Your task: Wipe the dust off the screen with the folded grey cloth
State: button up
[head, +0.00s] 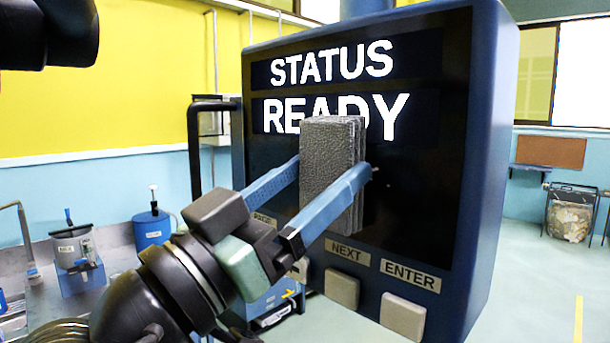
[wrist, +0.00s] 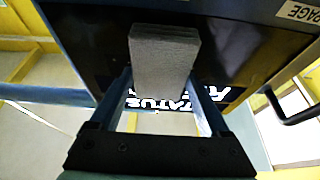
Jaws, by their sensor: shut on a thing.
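The folded grey cloth (head: 328,165) is a thick layered block, held upright between the two blue fingers of my gripper (head: 335,180). In the wrist view the cloth (wrist: 163,62) sits between the fingertips of my gripper (wrist: 165,85). The dark screen (head: 415,165) on the blue panel (head: 484,150) reads "STATUS READY" in white. The cloth is in front of the screen and hides part of "READY". I cannot tell whether it touches the glass. I see no clear dust on the visible screen.
Below the screen are pale buttons (head: 342,288) labelled NEXT and ENTER (head: 403,316). A black handle (head: 194,150) sticks out at the panel's left side. A bench with blue containers (head: 151,228) stands at the left. Open floor lies to the right.

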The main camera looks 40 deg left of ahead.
aim_at(403, 144)
jog(key=shift+s+d, duration=0.15)
jog(key=shift+d, duration=3.2)
jog(key=shift+w+a+r+b, duration=0.15)
jog(key=shift+a+r+b, duration=0.15)
jog(key=shift+a, duration=1.45)
jog(key=shift+w+a+r+b, duration=0.25)
jog(key=shift+a+r, duration=0.2)
jog(key=shift+a, duration=1.35)
jog(key=shift+w+a+r+b, duration=0.1)
jog(key=shift+a+r+b, duration=0.2)
jog(key=shift+a, duration=1.45)
jog(key=shift+s+d, duration=0.2)
jog(key=shift+d, duration=2.45)
jog(key=shift+s+d, duration=0.2)
jog(key=shift+d, duration=2.45)
jog(key=shift+w+a+b, duration=0.15)
jog(key=shift+a+b, duration=0.2)
jog(key=shift+a, duration=1.45)
jog(key=shift+w+a+b, duration=0.15)
jog(key=shift+a+b, duration=0.2)
jog(key=shift+a, duration=1.4)
jog(key=shift+w+a+b, duration=0.15)
jog(key=shift+a+b, duration=0.2)
jog(key=shift+a, duration=1.45)
jog(key=shift+s, duration=0.1)
jog(key=shift+s+a+b, duration=0.2)
jog(key=shift+s+b, duration=0.2)
jog(key=shift+s, duration=2.55)
